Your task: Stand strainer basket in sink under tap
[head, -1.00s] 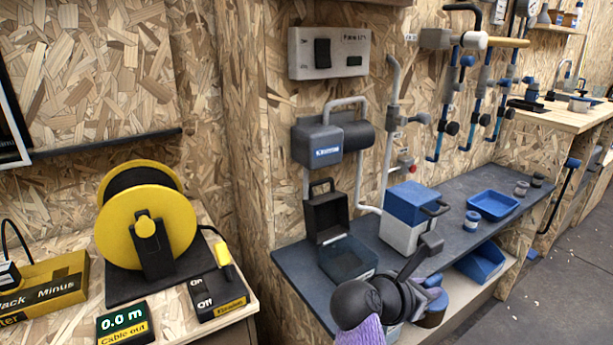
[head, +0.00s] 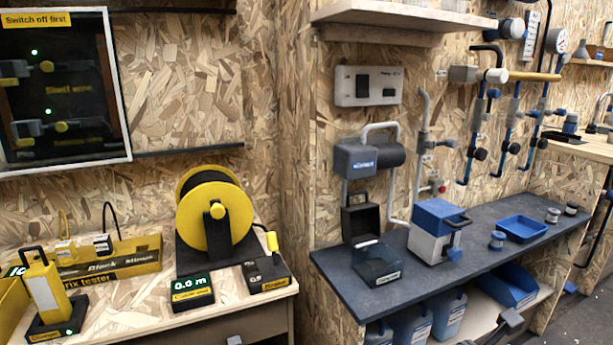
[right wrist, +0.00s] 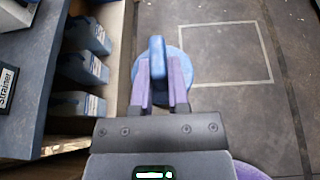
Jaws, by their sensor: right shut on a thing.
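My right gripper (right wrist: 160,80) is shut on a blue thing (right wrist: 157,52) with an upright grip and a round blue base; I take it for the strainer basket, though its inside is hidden. It is held over the dark floor, to the right of the bench. In the head view the held thing is out of sight. At the far right of the head view, a tap (head: 599,106) rises above a worktop with a dark recess (head: 577,137), which may be the sink. My left gripper is not in view.
An open box (head: 376,266) stands on the dark bench (head: 425,285); a bench-edge label in the right wrist view reads Strainer (right wrist: 7,88). A blue-topped box (head: 438,228) and blue tray (head: 522,229) stand farther along. Several blue-grey containers (right wrist: 84,68) sit underneath. Floor is clear.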

